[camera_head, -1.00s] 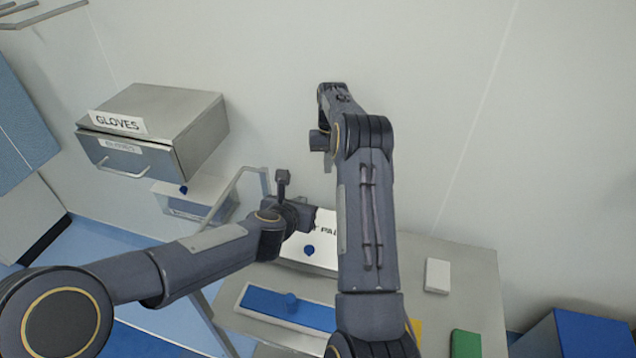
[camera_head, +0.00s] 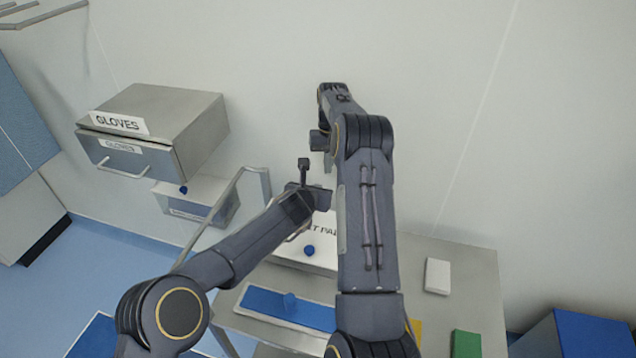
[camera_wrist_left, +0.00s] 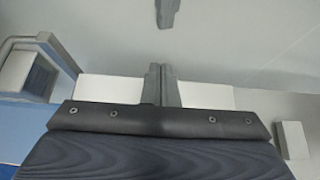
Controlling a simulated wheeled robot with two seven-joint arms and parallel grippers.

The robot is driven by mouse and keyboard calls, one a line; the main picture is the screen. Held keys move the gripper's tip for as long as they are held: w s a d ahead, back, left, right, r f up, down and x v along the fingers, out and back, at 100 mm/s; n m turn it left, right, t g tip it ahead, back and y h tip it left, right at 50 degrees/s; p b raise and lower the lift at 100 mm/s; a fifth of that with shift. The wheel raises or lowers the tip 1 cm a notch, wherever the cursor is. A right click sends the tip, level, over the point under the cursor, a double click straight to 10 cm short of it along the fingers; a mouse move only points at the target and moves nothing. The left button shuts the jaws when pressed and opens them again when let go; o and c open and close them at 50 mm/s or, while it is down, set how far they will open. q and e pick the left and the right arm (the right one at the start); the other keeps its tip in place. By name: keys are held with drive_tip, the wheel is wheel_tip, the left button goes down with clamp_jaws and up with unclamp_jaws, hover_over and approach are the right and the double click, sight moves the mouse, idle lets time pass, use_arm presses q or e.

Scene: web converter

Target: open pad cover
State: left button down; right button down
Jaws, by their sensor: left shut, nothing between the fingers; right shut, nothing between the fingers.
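The white pad box (camera_head: 290,252) stands on the cart, with a blue knob (camera_head: 309,250) on its front and a partly hidden label reading "T PA". My right arm covers its right part. Its white top also shows in the left wrist view (camera_wrist_left: 205,95), on both sides of my left fingers. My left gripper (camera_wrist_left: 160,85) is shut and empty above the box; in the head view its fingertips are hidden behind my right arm. My right gripper (camera_head: 328,164) is shut and empty, pointing down above the box near the wall. Its tip shows at the top of the left wrist view.
A blue panel with a knob (camera_head: 262,303) lies in front of the box. A white block (camera_head: 437,276) and a green block (camera_head: 466,344) lie on the cart's right. A metal rail (camera_head: 225,205) and a gloves dispenser (camera_head: 197,132) stand left. The cart's right side has free room.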

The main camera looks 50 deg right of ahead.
use_arm(q)
drive_tip(key=shift+w+d+r, duration=0.15)
drive_tip(key=shift+w+d, duration=0.1)
drive_tip(key=shift+d, duration=0.2)
drive_tip(key=shift+w+d+r, duration=0.1)
drive_tip(key=shift+w+d, duration=0.15)
drive_tip(key=shift+d, duration=0.2)
use_arm(e)
drive_tip(key=c, duration=2.2)
unclamp_jaws()
drive_tip(key=c, duration=1.2)
unclamp_jaws()
drive_tip(key=shift+o, duration=0.2)
